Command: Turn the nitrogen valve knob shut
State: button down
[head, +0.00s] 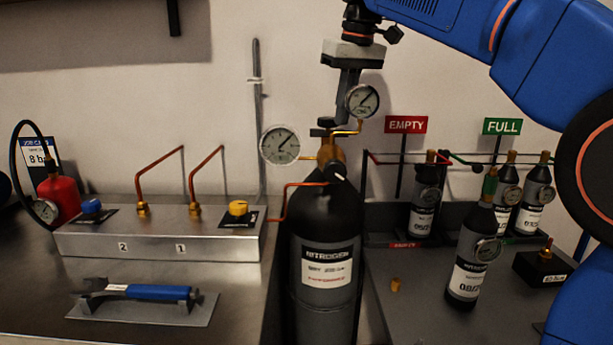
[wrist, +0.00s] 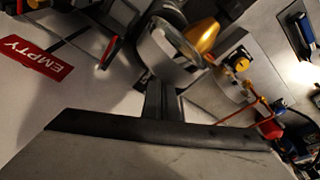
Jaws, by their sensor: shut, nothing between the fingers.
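The black nitrogen cylinder (head: 325,215) stands upright at the centre of the head view, with a brass valve (head: 331,154) on top. A small dark piece that looks like the valve knob (head: 319,132) sits at the top of the valve. My gripper (head: 328,121) points down just above it, with fingers shut and empty; I cannot tell whether they touch the knob. Two round gauges, a left one (head: 280,145) and a right one (head: 362,100), flank the valve. In the wrist view a gauge (wrist: 168,55) and the brass valve (wrist: 203,42) show past my gripper; the knob is hidden or unclear.
At left is a metal manifold (head: 160,240) with blue (head: 91,206) and yellow (head: 238,208) knobs and copper pipes. A blue-handled wrench (head: 150,291) lies in front. At right, small bottles stand by EMPTY (head: 405,125) and FULL (head: 502,127) signs; one bottle (head: 470,265) stands forward.

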jog(key=shift+s+a, duration=0.25)
jog(key=shift+a, duration=0.3)
jog(key=shift+s+a, duration=0.2)
jog(key=shift+a, duration=0.35)
dwell(0.3)
jog(key=shift+s, duration=0.2)
jog(key=w+v, duration=0.1)
jog(key=v, duration=0.4)
jog(key=shift+s+a+r, duration=0.2)
jog(key=shift+r, duration=0.35)
notch_tip(320, 180, down, 6)
jog(key=w+d, duration=0.2)
jog(key=shift+d, duration=0.3)
dwell(0.7)
